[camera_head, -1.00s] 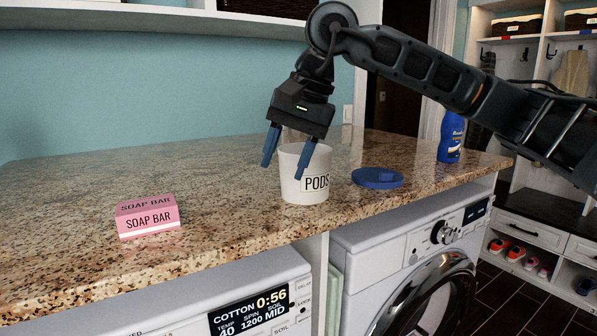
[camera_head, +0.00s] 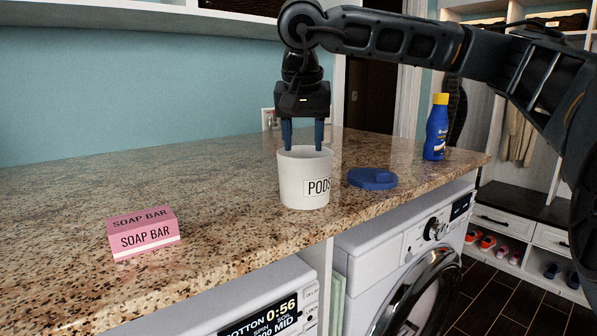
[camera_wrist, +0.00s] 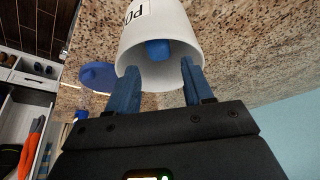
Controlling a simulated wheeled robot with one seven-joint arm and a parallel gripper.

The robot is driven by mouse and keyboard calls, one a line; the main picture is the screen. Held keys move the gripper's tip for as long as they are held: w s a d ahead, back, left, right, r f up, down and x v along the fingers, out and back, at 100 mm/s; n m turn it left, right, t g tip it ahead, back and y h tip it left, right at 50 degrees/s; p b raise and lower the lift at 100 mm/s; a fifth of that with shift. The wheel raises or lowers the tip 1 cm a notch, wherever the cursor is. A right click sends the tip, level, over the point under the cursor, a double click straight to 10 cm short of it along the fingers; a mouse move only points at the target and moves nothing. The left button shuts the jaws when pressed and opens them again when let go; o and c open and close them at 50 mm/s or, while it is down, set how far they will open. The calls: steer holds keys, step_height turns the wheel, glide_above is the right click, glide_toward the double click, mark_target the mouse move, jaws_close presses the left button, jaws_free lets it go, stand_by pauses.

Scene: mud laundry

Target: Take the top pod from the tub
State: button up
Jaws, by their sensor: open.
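The white tub (camera_head: 292,186) labelled PODS stands upright and without its lid on the granite counter. In the wrist view, a blue pod (camera_wrist: 157,49) shows inside the tub (camera_wrist: 182,28). Other pods cannot be made out. My gripper (camera_head: 303,148) points down at the tub's mouth, its two blue fingers spread apart. In the wrist view, the open gripper (camera_wrist: 160,68) has its fingertips at the tub's opening with the pod ahead, between their lines. Nothing is between the fingers. How far the tips reach past the rim is unclear.
The blue lid (camera_head: 372,179) lies on the counter (camera_head: 225,205) just right of the tub. A blue bottle (camera_head: 436,135) with a yellow cap stands farther right. A pink soap bar box (camera_head: 144,232) sits at the front left. The counter between box and tub is clear.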

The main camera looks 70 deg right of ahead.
steer(key=shift+p+x, duration=0.9)
steer(key=shift+x, duration=2.4)
steer(key=shift+s, duration=0.1)
steer(key=c, duration=0.8)
